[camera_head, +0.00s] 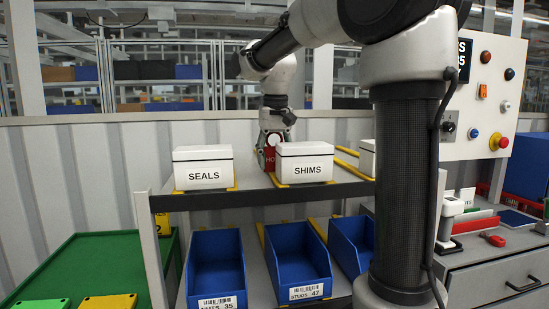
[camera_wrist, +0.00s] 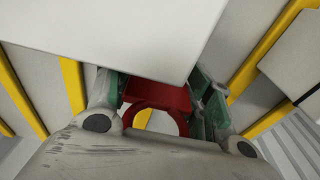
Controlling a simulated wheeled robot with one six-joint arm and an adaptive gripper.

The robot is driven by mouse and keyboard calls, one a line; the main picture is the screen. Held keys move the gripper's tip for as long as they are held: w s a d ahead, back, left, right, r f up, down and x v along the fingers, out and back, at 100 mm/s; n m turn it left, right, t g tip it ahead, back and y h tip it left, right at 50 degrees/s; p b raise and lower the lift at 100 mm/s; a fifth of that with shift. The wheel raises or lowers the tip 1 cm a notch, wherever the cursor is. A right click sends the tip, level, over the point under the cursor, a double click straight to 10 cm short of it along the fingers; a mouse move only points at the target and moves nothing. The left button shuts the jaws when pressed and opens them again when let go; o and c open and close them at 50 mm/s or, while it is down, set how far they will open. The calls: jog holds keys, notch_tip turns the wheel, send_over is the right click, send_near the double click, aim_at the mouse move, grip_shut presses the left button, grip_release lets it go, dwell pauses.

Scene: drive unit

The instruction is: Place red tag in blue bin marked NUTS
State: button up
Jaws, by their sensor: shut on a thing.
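The red tag (camera_head: 267,159) is on the upper shelf level, between the SEALS and SHIMS boxes and partly hidden by the SHIMS box. White letters, partly covered, show on it. My gripper (camera_head: 273,143) points down and is shut on the tag. In the wrist view, the tag (camera_wrist: 158,94) with its round opening sits between the two fingers of my gripper (camera_wrist: 158,88). A white box hides part of it there. The blue bin (camera_head: 215,255) marked NUTS 35 stands on the lower level, at the left of the row, below and in front of the gripper.
White boxes SEALS (camera_head: 203,168) and SHIMS (camera_head: 304,163) stand close on either side of the gripper on the shelf (camera_head: 255,198). Blue bins (camera_head: 297,258) and (camera_head: 352,243) stand right of the NUTS bin. A green table (camera_head: 85,265) is at left, a control panel (camera_head: 488,90) at right.

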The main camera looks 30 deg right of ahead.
jog(key=o, duration=0.9)
jog(key=shift+f, duration=0.1)
jog(key=shift+o, duration=0.2)
